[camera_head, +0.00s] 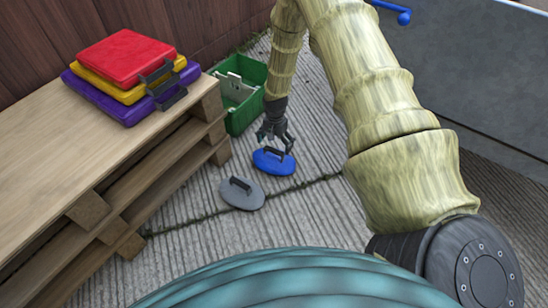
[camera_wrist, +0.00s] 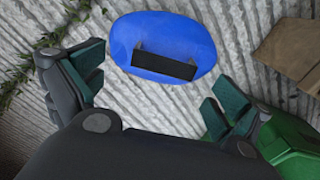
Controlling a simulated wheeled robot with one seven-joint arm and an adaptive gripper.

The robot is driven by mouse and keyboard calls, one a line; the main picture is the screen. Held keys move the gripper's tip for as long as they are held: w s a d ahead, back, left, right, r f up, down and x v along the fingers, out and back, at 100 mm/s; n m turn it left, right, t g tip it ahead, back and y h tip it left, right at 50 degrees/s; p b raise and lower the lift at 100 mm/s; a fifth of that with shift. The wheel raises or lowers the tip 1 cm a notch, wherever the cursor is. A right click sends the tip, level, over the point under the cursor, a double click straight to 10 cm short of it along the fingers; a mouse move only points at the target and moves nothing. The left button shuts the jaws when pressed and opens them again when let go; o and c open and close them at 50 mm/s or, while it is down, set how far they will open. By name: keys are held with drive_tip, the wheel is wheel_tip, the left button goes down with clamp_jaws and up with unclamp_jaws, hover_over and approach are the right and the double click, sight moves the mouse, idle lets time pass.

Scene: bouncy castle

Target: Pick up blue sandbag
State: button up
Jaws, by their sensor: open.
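The blue sandbag (camera_head: 268,167) is an oval bag with a black handle, lying flat on the grooved concrete floor. My gripper (camera_head: 276,143) hangs right above the sandbag in the head view. In the wrist view my gripper (camera_wrist: 150,88) has its fingers spread wide, with nothing between them. The sandbag lies beyond the fingertips, and I see no contact with the handle.
A grey sandbag (camera_head: 241,194) lies on the floor just in front of the blue one. A green crate (camera_head: 245,112) stands behind to the left. A wooden pallet platform (camera_head: 75,150) at left bears red, yellow and purple bags (camera_head: 125,58). A grey wall (camera_head: 470,80) stands at right.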

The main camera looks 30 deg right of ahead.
sight(274, 150)
drive_tip(key=shift+w+f+b, duration=0.15)
drive_tip(key=shift+f+b, duration=0.85)
drive_tip(key=shift+f, duration=0.45)
drive_tip(key=shift+w+f+b, duration=0.15)
drive_tip(key=shift+f+b, duration=0.85)
drive_tip(key=shift+f, duration=0.45)
drive_tip(key=shift+a, duration=0.1)
drive_tip(key=c, duration=1.8)
drive_tip(key=shift+r, duration=0.1)
drive_tip(key=shift+c, duration=1.3)
drive_tip(key=shift+r, duration=0.15)
